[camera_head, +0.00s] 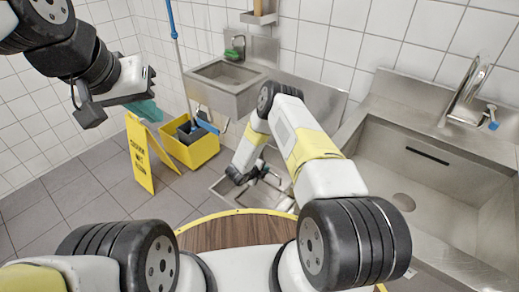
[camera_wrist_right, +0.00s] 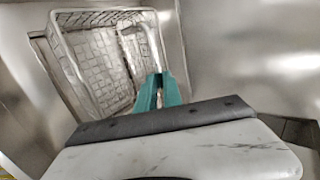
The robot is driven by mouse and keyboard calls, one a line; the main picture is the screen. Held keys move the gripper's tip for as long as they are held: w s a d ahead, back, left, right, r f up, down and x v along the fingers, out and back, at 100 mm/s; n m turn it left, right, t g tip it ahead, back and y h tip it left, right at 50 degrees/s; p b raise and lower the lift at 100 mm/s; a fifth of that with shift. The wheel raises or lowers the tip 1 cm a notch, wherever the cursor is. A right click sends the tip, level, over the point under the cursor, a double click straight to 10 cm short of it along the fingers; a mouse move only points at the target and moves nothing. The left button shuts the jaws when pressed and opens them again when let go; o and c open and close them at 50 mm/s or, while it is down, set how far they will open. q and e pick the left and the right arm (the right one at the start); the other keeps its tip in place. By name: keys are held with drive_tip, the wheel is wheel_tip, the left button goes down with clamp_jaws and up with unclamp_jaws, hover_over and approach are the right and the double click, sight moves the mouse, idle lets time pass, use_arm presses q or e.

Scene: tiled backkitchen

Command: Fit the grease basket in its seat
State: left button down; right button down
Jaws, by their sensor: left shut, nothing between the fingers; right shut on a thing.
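The grease basket (camera_wrist_right: 98,62) is a wire mesh basket in the right wrist view. My right gripper (camera_wrist_right: 160,88) has its teal fingers shut on the basket's wire handle (camera_wrist_right: 142,45). In the head view my right gripper (camera_head: 248,176) reaches down over a steel opening (camera_head: 215,180) low by the wall, and mostly hides the basket. The basket lies at or inside the steel walls there; I cannot tell how deep it sits or whether it is level. My left gripper (camera_head: 147,109) is shut and empty, raised at the left, away from the basket.
A deep steel sink (camera_head: 430,185) with a tap stands at the right. A small hand basin (camera_head: 225,77) hangs at the back wall. A yellow bucket (camera_head: 192,148) and yellow floor sign (camera_head: 138,152) stand at the left. A round wooden top (camera_head: 230,230) is in front.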

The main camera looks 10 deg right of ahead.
sight(266, 185)
drive_tip(key=shift+f, duration=5.25)
drive_tip(key=shift+w+d+f, duration=0.1)
drive_tip(key=shift+w+f, duration=0.05)
drive_tip(key=shift+f, duration=0.1)
drive_tip(key=c, duration=1.4)
unclamp_jaws()
drive_tip(key=v, duration=0.7)
drive_tip(key=shift+s+r, duration=0.25)
